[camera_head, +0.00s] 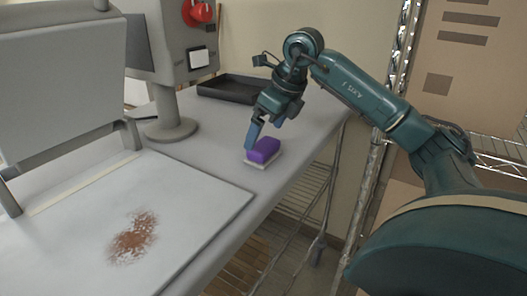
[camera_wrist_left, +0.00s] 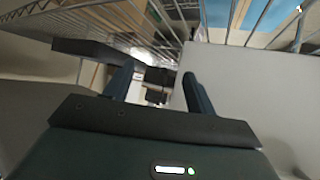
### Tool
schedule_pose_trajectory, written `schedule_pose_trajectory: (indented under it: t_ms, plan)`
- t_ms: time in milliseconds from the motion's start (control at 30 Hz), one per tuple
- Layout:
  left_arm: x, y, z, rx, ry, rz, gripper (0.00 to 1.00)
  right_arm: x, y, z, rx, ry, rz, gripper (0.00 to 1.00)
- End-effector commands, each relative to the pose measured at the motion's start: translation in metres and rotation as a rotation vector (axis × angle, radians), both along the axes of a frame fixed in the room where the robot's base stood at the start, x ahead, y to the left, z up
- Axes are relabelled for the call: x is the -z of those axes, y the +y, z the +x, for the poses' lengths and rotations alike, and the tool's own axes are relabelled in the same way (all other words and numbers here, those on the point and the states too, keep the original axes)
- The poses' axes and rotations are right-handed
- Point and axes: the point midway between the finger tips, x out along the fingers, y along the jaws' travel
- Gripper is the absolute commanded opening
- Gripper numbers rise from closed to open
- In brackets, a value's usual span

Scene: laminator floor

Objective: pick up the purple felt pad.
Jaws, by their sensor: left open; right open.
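The purple felt pad (camera_head: 265,149) is a small purple block with a pale layer under it. In the head view it lies on the grey table near its right edge. My right gripper (camera_head: 263,138) points down just above the pad, its blue fingers at the pad's left and far side. It is open; whether a finger touches the pad cannot be told. My left gripper (camera_wrist_left: 158,82) shows only in the left wrist view, open, with nothing between its fingers.
A grey platen machine (camera_head: 60,85) stands at the left, with a white board (camera_head: 190,215) bearing a rusty stain in front. A control box (camera_head: 185,40) with a red knob stands behind. A black tray (camera_head: 235,88) lies at the back. Wire shelving (camera_head: 395,90) stands right of the table.

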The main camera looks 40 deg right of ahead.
Motion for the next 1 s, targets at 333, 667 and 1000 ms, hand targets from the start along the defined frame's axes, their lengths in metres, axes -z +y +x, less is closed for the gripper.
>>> schedule_pose_trajectory:
  t_ms: [333, 667, 1000]
  plan:
    - [-0.008, 0.001, 0.003, -0.002, -0.004, 0.002, 0.56, 0.038, -0.001, 0.016, 0.001, 0.003, 0.000, 1.00]
    - [-0.003, 0.003, 0.002, -0.005, 0.007, 0.009, 0.56, 0.051, 0.000, 0.021, 0.000, -0.001, -0.001, 1.00]
    - [-0.002, 0.003, 0.002, -0.008, 0.009, 0.007, 0.56, 0.050, 0.000, 0.021, 0.000, -0.001, -0.001, 0.76]
